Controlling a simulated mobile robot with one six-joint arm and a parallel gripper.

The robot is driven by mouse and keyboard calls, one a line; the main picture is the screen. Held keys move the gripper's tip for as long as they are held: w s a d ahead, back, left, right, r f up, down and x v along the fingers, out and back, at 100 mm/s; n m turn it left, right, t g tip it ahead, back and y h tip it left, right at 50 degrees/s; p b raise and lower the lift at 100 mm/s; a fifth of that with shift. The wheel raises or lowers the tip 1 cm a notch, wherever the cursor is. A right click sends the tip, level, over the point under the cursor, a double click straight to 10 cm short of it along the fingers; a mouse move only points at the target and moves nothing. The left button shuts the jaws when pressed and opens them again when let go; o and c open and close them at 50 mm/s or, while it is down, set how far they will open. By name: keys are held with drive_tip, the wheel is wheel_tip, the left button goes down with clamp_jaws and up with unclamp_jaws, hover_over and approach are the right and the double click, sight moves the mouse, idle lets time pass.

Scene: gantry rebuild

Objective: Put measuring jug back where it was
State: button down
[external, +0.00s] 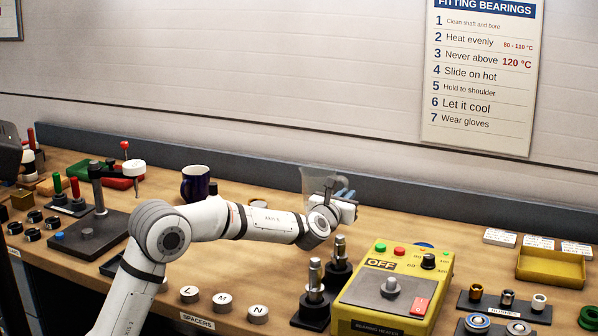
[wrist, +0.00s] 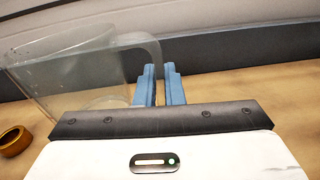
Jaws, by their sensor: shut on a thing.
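The measuring jug (external: 313,181) is clear and stands out faintly at the back of the bench, just behind my gripper. In the wrist view the jug (wrist: 70,75) fills the left side, with its handle running to the blue fingers. My gripper (external: 342,194) is shut on the jug's handle; its blue fingertips (wrist: 160,85) show close together in the wrist view. The jug looks slightly tilted in the wrist view. I cannot tell whether its base touches the bench, as my arm hides it in the external view.
A dark blue mug (external: 195,184) stands left of the jug. A brass ring (wrist: 14,141) lies at the wrist view's left.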

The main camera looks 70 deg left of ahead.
wheel_tip(320, 180, down, 4)
drive_tip(key=shift+f+b, duration=0.1)
drive_tip(key=shift+b, duration=0.25)
drive_tip(key=shift+f, duration=0.1)
drive_tip(key=c, duration=1.5)
unclamp_jaws()
drive_tip(key=shift+c, duration=0.2)
drive_tip(key=v, duration=1.2)
